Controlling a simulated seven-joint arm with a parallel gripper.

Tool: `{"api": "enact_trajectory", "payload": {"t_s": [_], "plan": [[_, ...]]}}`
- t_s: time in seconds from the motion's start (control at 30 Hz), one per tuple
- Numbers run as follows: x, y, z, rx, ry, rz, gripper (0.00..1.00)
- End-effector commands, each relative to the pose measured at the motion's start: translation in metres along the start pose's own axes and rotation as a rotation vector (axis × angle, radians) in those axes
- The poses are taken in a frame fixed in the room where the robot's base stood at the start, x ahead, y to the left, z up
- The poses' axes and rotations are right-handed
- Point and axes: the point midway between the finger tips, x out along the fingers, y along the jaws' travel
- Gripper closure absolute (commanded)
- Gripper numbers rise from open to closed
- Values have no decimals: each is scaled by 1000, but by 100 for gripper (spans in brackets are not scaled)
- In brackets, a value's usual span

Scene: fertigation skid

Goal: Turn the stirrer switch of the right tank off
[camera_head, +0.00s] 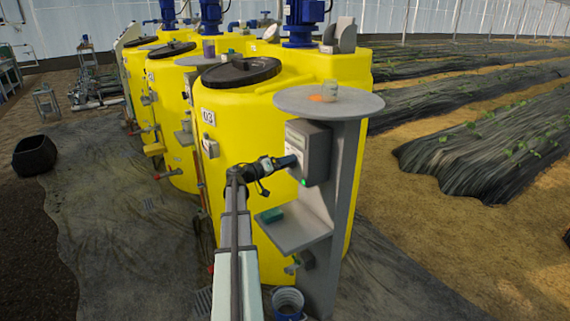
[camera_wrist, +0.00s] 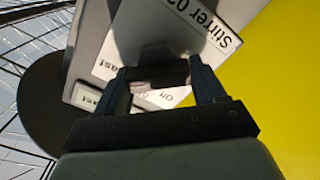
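The grey switch box (camera_head: 307,152) is mounted on the grey post in front of the nearest yellow tank, with a small green light at its lower edge. In the wrist view its face carries a label (camera_wrist: 208,25) reading "Stirrer 03" and smaller labels, one seeming to read "On" (camera_wrist: 167,97). My gripper (camera_head: 290,161) is at the box's left-facing front. In the wrist view my gripper (camera_wrist: 158,74) has its fingers apart, with a dark bar-like part between the tips. I cannot tell whether they touch it. The switch's setting is not clear.
The nearest yellow tank (camera_head: 240,125), marked 03, stands behind the box; more yellow tanks stand farther left. A round grey tabletop (camera_head: 300,103) with a small jar is above the box. A grey shelf (camera_head: 297,230) with a green item is below. A blue bucket (camera_head: 288,302) stands on the floor.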

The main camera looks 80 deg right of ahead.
Motion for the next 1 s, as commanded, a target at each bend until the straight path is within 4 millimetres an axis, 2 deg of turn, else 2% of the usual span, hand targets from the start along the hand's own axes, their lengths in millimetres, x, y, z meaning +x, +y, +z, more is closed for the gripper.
{"api": "enact_trajectory", "payload": {"t_s": [0.03, 0.23, 0.63, 1.0], "plan": [[0, 0, 0, 0, 0, 0, 41], [0, 0, 0, 0, 0, 0, 60], [0, 0, 0, -81, 0, 0, 61], [0, -2, 0, -384, 0, 0, 61]]}}
